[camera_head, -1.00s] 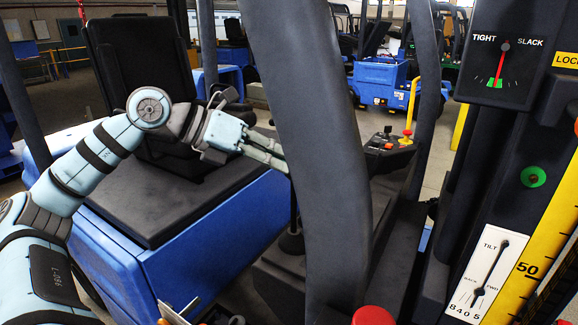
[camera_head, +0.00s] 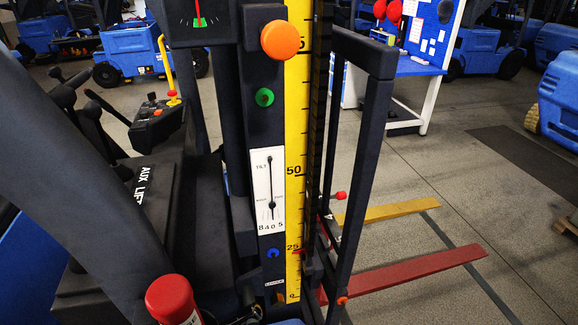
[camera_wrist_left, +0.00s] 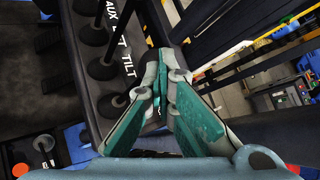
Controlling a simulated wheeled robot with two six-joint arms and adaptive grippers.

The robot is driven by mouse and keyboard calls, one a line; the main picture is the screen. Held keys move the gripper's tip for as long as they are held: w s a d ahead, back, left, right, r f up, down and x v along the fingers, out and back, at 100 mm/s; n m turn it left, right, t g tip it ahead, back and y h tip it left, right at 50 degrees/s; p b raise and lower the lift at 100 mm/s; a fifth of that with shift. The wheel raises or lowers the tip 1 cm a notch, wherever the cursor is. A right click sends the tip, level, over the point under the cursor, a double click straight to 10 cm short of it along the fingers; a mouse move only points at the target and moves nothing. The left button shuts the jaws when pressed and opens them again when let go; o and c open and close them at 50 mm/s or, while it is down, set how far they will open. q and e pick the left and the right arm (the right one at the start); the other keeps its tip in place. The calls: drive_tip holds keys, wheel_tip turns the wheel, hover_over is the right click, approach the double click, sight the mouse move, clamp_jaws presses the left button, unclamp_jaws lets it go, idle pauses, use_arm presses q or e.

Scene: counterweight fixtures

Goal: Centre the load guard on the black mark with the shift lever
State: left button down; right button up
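In the left wrist view my left gripper (camera_wrist_left: 165,75) points over a row of levers with black boots, labelled AUX, LIFT and TILT. Its teal fingers lean in close together at the tips. I cannot tell whether a lever is between them. No shift label is readable; the nearest boot (camera_wrist_left: 110,104) is unlabelled in view. In the head view the black upright frame of the load guard (camera_head: 366,165) stands right of the yellow scale. I cannot pick out the black mark for certain. Neither gripper shows in the head view.
The mast carries an orange knob (camera_head: 283,39), a tilt gauge (camera_head: 267,190) and a yellow scale (camera_head: 294,150). A yellow fork (camera_head: 388,211) and a red fork (camera_head: 415,272) reach over the floor. A dark pillar (camera_head: 75,150) blocks the left side. The floor at right is mostly clear.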

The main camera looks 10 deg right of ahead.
use_arm(q)
drive_tip(key=shift+d+r, duration=0.1)
drive_tip(key=shift+d, duration=0.05)
drive_tip(key=w+d+f+m+p, duration=0.1)
drive_tip(key=w+d+f+p, duration=0.1)
drive_tip(key=d, duration=0.5)
drive_tip(key=shift+w+d+f+g+y+p, duration=0.3)
drive_tip(key=shift+w+f, duration=0.1)
drive_tip(key=shift+f, duration=0.25)
drive_tip(key=shift+a, duration=0.2)
